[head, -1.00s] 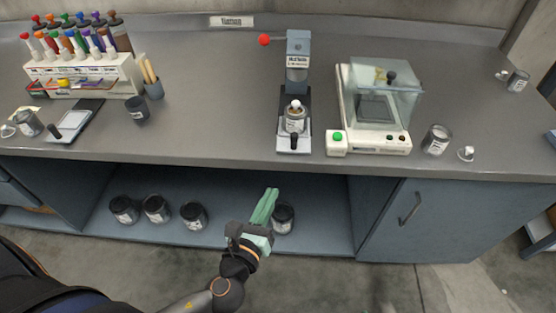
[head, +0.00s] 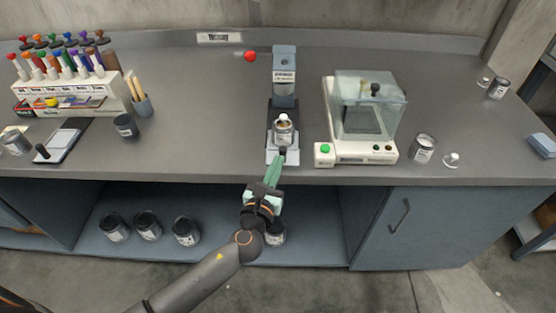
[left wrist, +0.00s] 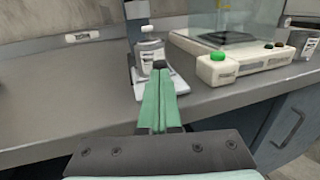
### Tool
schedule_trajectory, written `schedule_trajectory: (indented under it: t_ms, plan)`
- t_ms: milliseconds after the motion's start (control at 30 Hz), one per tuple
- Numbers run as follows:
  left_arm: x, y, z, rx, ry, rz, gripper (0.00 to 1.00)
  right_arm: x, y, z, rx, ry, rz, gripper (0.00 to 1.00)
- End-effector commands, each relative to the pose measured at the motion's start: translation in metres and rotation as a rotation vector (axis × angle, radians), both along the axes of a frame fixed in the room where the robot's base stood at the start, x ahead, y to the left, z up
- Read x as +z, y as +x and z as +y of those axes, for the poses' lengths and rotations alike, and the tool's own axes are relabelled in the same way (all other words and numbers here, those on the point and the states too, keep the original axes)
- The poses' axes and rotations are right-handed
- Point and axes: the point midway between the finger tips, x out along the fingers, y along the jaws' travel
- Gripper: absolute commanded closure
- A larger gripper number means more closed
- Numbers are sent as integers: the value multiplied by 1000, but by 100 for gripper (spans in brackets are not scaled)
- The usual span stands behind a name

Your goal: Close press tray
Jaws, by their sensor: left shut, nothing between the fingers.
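The press (head: 284,78) stands at the middle of the bench, a blue-grey column with a red ball on its lever. Its light tray (head: 291,157) sticks out at the front with a small can (head: 283,130) standing on it. My left gripper (head: 279,160) is shut and empty, its green fingertips at the tray's dark front handle. In the left wrist view the fingers (left wrist: 158,78) point at the dark handle (left wrist: 159,65), with the can (left wrist: 150,55) behind it. I cannot tell if they touch. My right gripper is not in view.
A machine with a clear cover (head: 362,115) and green button stands right of the press. An open can (head: 423,149) is beside it. Dark jars (head: 186,231) sit on the shelf below the bench edge.

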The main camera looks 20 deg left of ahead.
Motion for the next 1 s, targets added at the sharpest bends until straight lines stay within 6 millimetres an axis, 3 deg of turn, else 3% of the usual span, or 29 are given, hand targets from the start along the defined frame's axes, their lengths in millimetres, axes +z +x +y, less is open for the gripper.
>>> schedule_trajectory:
  t_ms: [133, 567, 667, 1000]
  plan:
    - [0, 10, 0, 1, 0, 0, 100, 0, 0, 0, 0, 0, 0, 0]
    - [0, 14, 1, 0, 0, -1, 100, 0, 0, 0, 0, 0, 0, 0]
    - [0, 27, 5, 0, 2, -2, 100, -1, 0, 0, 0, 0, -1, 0]
    - [-2, 99, 25, 1, 1, -3, 100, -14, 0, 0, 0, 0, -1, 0]
